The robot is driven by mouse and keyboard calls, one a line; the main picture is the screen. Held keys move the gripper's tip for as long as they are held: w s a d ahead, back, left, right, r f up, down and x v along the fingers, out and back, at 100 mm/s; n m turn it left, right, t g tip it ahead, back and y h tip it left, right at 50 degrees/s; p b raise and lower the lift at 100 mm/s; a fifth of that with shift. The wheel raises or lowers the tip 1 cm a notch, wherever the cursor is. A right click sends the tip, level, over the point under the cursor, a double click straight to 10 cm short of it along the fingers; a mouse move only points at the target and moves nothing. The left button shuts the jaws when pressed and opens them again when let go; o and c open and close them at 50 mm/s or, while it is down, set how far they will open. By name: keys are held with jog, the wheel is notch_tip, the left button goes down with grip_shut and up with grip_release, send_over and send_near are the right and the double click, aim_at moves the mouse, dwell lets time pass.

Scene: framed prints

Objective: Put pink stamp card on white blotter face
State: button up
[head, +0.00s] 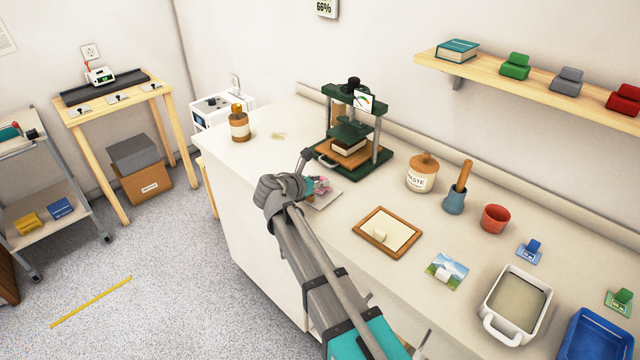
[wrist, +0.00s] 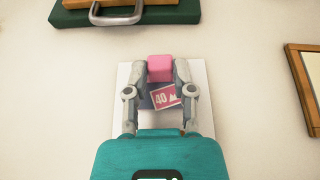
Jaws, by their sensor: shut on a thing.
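My gripper (wrist: 161,75) is shut on the pink block of the pink stamp card (wrist: 166,96), whose face reads "40". The card looks turned a little and lies over a white square (wrist: 124,78), which I take for the white blotter face. In the head view the pink card (head: 322,185) shows just beyond my gripper (head: 306,188), above the pale square (head: 332,199) on the counter. I cannot tell whether the card touches the square. My fingers hide part of both.
A green press (head: 350,140) stands just behind on the counter. A wood-framed board (head: 366,233) with a small pale block lies to the right. Beyond it are a paste jar (head: 422,180), a landscape card (head: 436,262) and a white tray (head: 488,312). The counter's left end holds a bottle (head: 240,125).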

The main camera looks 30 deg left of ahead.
jog(key=shift+f, duration=0.2)
jog(key=o, duration=0.9)
jog(key=shift+r, duration=0.1)
jog(key=shift+r, duration=0.2)
jog(key=p+v, duration=0.4)
jog(key=v, duration=0.8)
jog(key=shift+s+f+p, duration=0.1)
jog(key=shift+p, duration=0.2)
